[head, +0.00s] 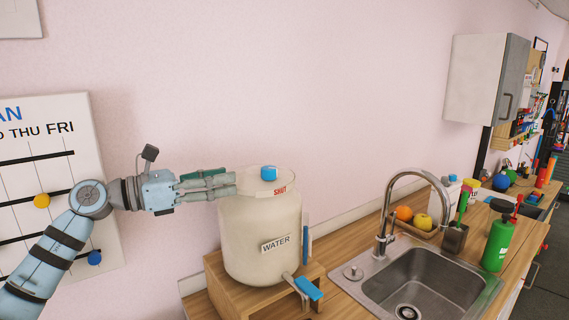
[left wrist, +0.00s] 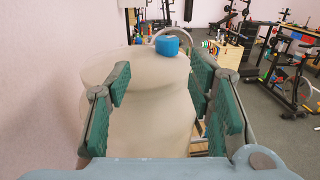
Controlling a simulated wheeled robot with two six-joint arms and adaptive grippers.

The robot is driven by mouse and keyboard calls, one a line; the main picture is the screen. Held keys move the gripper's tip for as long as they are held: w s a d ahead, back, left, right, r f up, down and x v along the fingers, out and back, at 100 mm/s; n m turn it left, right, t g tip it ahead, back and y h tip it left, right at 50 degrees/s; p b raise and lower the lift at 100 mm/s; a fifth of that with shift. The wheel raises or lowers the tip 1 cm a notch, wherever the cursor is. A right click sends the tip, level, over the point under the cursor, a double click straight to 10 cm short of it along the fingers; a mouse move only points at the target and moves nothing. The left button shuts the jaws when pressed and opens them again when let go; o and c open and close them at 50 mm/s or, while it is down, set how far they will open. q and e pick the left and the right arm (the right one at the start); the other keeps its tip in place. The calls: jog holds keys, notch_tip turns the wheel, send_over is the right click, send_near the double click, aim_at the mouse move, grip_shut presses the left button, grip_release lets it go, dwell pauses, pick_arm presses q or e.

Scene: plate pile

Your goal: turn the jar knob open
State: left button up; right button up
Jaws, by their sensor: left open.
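The jar is a large cream container (head: 258,238) labelled WATER, standing upright on a wooden stand. A blue knob (head: 268,173) sits on top of its pale lid, with a red SHUT mark (head: 280,191) in front of it. My left gripper (head: 232,181) comes in from the left at lid height, its fingertips by the jar's left edge, short of the knob. In the left wrist view the gripper (left wrist: 160,78) is open, its green-padded fingers spread wide with the jar (left wrist: 150,110) between them in the picture. The knob (left wrist: 168,45) shows beyond the fingertips. My right gripper is not in view.
A blue-handled tap (head: 308,288) juts from the jar's lower front. The wooden stand (head: 225,280) is under the jar. A sink (head: 420,280) with a tall faucet (head: 385,205) lies to the right. A wall calendar (head: 60,160) hangs behind my left arm. The space above the lid is clear.

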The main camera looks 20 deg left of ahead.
aim_at(270, 167)
pick_arm(q)
jog(key=w+d+r+p, duration=0.1)
jog(key=p, duration=0.1)
jog(key=shift+d+r+p, duration=0.25)
jog(key=shift+d+p, duration=0.1)
jog(key=shift+d, duration=0.05)
jog(key=d, duration=0.1)
jog(key=w+p, duration=0.1)
jog(key=w+d, duration=0.1)
jog(key=shift+d+r+p, duration=0.25)
jog(key=shift+d+p, duration=0.1)
jog(key=shift+p, duration=0.05)
jog(key=x, duration=0.1)
jog(key=p+x, duration=0.1)
jog(key=x, duration=0.1)
jog(key=f+x, duration=0.1)
jog(key=x, duration=0.1)
jog(key=shift+w+a, duration=0.2)
jog(key=shift+w, duration=0.3)
jog(key=shift+w+d+f+p, duration=0.1)
jog(key=shift+w+d+p, duration=0.05)
jog(key=shift+w+p, duration=0.15)
jog(key=shift+s, duration=0.4)
jog(key=shift+c, duration=1)
jog(key=shift+w, duration=0.1)
grip_shut()
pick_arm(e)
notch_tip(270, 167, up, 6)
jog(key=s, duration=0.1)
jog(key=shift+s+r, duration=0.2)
